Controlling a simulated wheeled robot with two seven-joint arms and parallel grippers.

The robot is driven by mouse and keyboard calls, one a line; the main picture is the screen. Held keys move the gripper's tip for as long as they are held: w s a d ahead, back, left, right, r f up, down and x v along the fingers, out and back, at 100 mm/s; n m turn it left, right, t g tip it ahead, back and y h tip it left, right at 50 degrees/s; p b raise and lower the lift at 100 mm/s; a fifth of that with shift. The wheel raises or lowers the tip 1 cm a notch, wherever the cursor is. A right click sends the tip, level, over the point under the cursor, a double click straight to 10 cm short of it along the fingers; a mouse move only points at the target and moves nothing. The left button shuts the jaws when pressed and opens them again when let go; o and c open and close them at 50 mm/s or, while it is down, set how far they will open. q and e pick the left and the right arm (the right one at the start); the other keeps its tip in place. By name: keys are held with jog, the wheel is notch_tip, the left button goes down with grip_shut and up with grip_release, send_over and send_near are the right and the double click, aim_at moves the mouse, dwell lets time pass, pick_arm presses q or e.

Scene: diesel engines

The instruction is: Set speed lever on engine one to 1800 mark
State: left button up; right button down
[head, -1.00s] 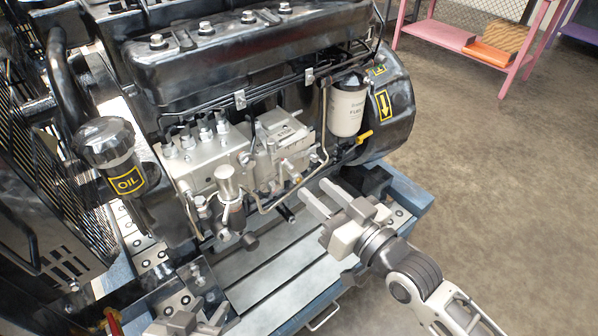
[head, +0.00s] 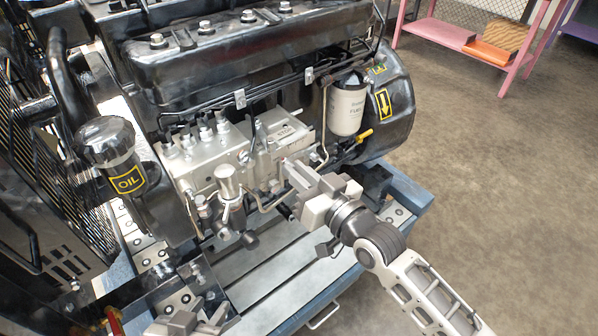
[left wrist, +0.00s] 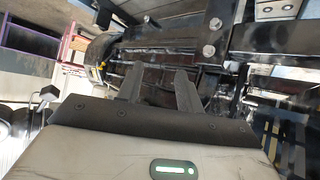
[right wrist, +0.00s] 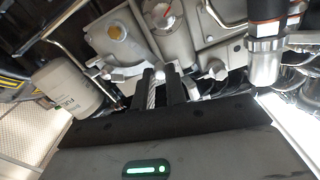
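Engine one is the large black diesel engine (head: 240,50), with a grey fuel pump block (head: 205,160) on its near side. My right gripper (head: 290,170) is at the right end of this block. In the right wrist view its fingers (right wrist: 160,80) are close together, with a slim silver lever (right wrist: 153,95) between them. A round dial (right wrist: 165,14) with a red mark shows above; its figures are too small to read. In the head view the lever is hidden by my gripper. My left gripper (head: 188,318) is open and empty at the bottom; its fingers (left wrist: 158,82) are apart.
A white filter (head: 347,105) and a yellow handle (head: 365,136) sit right of my right gripper. A black oil cap (head: 105,142) and a radiator grille are at the left. The blue frame (head: 405,200) edges the engine. Open floor lies to the right.

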jog(key=shift+w+d+r+m+p, duration=0.2)
jog(key=shift+d+r+m+p, duration=0.15)
jog(key=shift+m+p, duration=0.35)
jog(key=shift+w+d+m, duration=0.3)
jog(key=shift+d+m, duration=0.1)
jog(key=shift+m, duration=0.5)
jog(key=m, duration=0.1)
jog(key=d+m, duration=0.1)
jog(key=shift+w+d+m, duration=0.1)
jog(key=shift+w+m, duration=0.2)
jog(key=shift+w, duration=0.1)
jog(key=c, duration=1.4)
grip_release()
jog(key=shift+c, duration=0.2)
jog(key=shift+f, duration=0.1)
jog(key=shift+s+d+f, duration=0.1)
jog(key=shift+d+f, duration=0.05)
